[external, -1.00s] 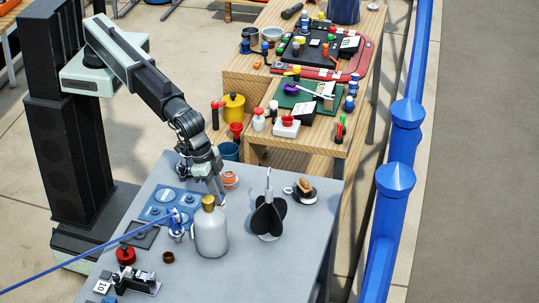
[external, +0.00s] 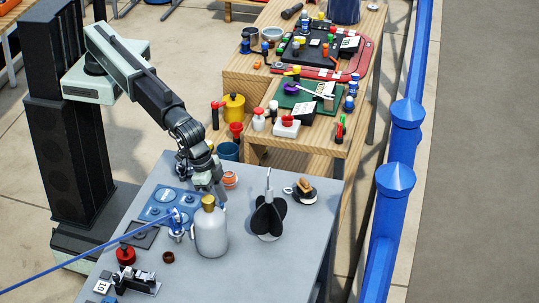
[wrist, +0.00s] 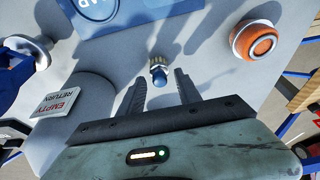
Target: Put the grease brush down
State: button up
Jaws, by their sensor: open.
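In the wrist view a small brush-like piece (wrist: 158,74), with a blue end and pale bristle-like tip, shows just beyond and between my fingertips. I take it to be the grease brush. My gripper (wrist: 160,82) is open, with a finger on each side of it and visible gaps between. I cannot tell whether the brush stands or lies on the grey table (wrist: 215,75). In the external view my gripper (external: 217,190) is low over the table, behind the grey bottle (external: 211,232); the brush cannot be made out there.
An orange-and-white round piece (wrist: 255,41) sits right of my fingers in the wrist view. A blue panel (external: 158,205) lies left of the bottle. A black finned piece (external: 268,217) stands to the right. A sign reading "EMPTY RETURN" (wrist: 62,102) is near the left finger.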

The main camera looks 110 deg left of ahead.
jog(key=p+v, duration=1.1)
jog(key=v, duration=0.1)
jog(key=a+g, duration=0.2)
jog(key=a, duration=3.1)
jog(key=s+a+f+b, duration=0.2)
jog(key=a, duration=0.4)
jog(key=s+a+f+g+b, duration=0.1)
jog(key=s+a+f, duration=0.2)
jog(key=a, duration=0.3)
jog(key=shift+s+a+b, duration=0.3)
jog(key=shift+b, duration=0.05)
